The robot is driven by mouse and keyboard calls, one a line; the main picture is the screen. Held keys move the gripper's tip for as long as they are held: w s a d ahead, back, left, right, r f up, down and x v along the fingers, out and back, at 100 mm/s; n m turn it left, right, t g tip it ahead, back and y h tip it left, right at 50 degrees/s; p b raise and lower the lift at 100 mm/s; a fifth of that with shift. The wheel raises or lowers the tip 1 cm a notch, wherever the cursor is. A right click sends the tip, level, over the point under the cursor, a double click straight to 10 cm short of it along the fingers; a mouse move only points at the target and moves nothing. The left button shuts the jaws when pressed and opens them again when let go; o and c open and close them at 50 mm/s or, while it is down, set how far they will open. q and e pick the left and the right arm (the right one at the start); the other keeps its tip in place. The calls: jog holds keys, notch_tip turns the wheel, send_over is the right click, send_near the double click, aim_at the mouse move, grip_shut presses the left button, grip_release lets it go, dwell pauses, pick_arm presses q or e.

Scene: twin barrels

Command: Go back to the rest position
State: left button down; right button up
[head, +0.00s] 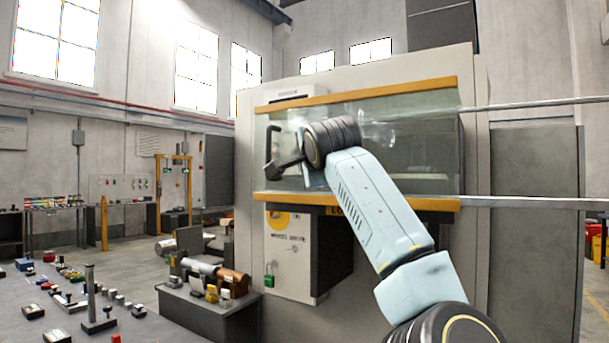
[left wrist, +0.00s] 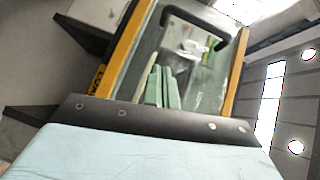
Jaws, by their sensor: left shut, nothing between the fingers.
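The one arm in the head view comes up from the lower right; by the matching left wrist view it is my left arm. Its dark wrist is in front of the machine's clear door (head: 420,135). In the left wrist view my left gripper (left wrist: 160,85) shows two pale green fingers together, shut and empty. The door's black handle (head: 268,148) is left of the wrist in the head view. The handle also shows past the fingertips in the left wrist view (left wrist: 192,20), apart from them. My right gripper is in neither view.
The pale machine cabinet (head: 355,82) stands close ahead, with orange door rails (head: 360,93). Two metal bars (head: 540,103) run out to its right. A dark bench with parts (head: 205,312) stands lower left. A table with small items (head: 50,325) is farther left.

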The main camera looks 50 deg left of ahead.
pick_arm(q)
jog(key=shift+s+d, duration=0.2)
